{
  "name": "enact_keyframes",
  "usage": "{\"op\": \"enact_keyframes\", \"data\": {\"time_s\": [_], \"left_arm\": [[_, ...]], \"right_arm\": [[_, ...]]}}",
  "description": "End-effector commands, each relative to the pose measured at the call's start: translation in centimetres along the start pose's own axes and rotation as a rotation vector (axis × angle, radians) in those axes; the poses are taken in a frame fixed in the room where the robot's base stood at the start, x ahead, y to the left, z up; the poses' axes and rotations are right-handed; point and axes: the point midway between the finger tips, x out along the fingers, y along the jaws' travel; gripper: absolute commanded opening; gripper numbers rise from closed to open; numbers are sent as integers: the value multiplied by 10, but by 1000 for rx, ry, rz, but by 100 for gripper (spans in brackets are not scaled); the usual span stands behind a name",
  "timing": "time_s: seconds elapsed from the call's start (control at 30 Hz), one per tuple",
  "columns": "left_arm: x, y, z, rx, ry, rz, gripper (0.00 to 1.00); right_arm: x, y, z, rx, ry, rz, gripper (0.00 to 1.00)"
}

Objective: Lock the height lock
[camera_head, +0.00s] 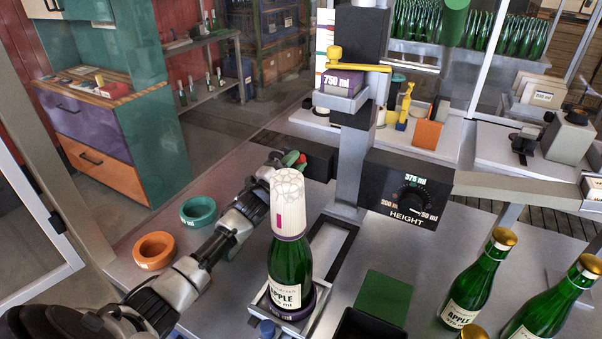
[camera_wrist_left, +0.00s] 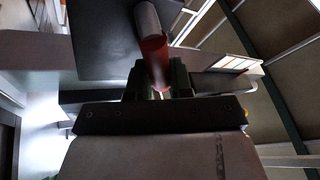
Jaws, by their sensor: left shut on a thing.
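The height lock shows as a small red handle (camera_head: 301,161) beside the dark block on the machine column, behind the capped bottle. In the left wrist view the red handle (camera_wrist_left: 153,62) sits between the dark green fingers, with a grey cylinder above it. My left gripper (camera_head: 289,159) reaches in from the left and is shut on this handle. The bottle's white cap hides part of the gripper's surroundings. The black height dial (camera_head: 408,198) is on the column's right, marked 200, 375 and 750 ml. My right gripper is not in view.
A green bottle (camera_head: 289,266) with a white cap stands upright in a holder close to my left arm. An orange ring (camera_head: 154,251) and a teal ring (camera_head: 198,212) lie left of the arm. Gold-topped bottles (camera_head: 478,281) stand at right, past a green block (camera_head: 382,299).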

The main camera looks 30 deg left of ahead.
Motion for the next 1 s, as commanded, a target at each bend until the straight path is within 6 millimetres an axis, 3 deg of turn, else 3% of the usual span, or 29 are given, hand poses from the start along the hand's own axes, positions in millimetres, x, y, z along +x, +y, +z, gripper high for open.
{"op": "enact_keyframes", "data": {"time_s": [0.3, 1.0], "left_arm": [[1, -11, 2, -281, -58, -113, 0], [0, -34, 17, -816, -177, -333, 0]], "right_arm": [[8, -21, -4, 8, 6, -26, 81], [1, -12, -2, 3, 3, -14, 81]]}}
